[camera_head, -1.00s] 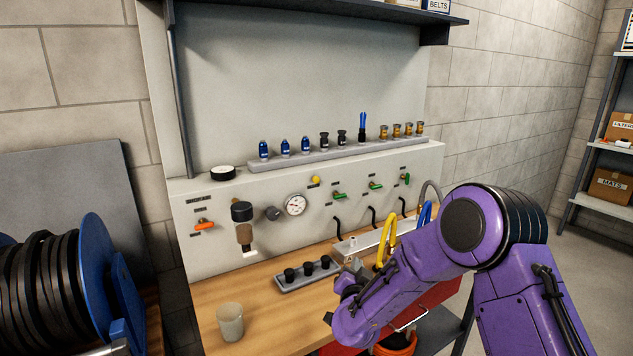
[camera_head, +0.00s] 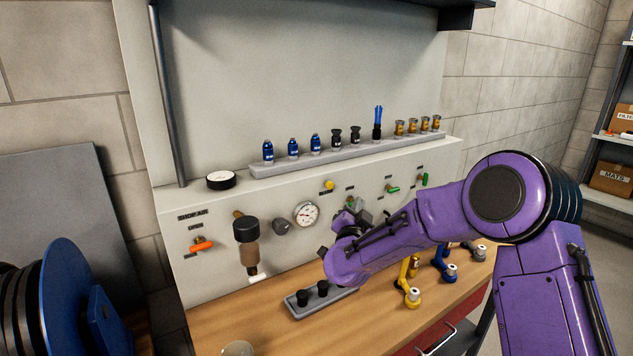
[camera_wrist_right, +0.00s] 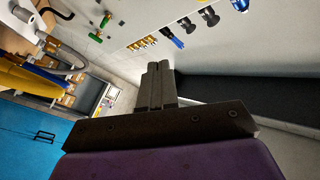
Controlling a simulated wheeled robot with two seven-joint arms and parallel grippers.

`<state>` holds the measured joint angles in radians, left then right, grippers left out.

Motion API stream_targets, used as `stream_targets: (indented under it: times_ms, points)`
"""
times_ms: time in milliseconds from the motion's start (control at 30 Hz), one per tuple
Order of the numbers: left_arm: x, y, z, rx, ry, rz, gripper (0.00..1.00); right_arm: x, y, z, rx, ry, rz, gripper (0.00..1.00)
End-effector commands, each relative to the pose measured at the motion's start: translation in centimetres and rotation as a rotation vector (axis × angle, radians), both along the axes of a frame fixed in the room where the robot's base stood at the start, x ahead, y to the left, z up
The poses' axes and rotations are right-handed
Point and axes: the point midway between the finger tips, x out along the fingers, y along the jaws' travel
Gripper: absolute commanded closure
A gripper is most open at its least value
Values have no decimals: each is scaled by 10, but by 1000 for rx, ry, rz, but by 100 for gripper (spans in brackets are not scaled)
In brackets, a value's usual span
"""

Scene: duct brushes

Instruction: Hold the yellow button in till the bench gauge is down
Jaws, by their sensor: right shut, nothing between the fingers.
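The yellow button (camera_head: 329,184) is a small round knob high on the grey front panel. A round white gauge (camera_head: 306,213) with a dark needle is set in the panel below and left of it; its reading is too small to tell. My right gripper (camera_head: 354,205) is close to the panel, a little below and right of the button, apart from it in the picture. It is mostly hidden behind its purple wrist. In the right wrist view its two fingers (camera_wrist_right: 155,84) are together and empty. The button is not clearly visible there. My left gripper is not in view.
A dial with a black rim (camera_head: 221,180) lies on the ledge. Green valve handles (camera_head: 393,189) are right of the button, an orange handle (camera_head: 203,245) far left. A filter bowl (camera_head: 248,240) juts out left of the gauge. A rack of fittings (camera_head: 290,164) stands above.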

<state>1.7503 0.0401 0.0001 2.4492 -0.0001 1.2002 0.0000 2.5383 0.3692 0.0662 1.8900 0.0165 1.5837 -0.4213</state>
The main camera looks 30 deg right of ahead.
Motion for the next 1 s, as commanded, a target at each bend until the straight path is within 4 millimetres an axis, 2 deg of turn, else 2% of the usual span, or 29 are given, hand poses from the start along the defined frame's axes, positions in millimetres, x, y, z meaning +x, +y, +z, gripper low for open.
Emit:
stream_targets:
  times_ms: [467, 1000]
  points:
    - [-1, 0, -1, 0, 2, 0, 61, 14, 13, -1, -1, 1, 21, 100]
    - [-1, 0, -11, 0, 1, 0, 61, 83, 15, -2, -1, 1, 15, 100]
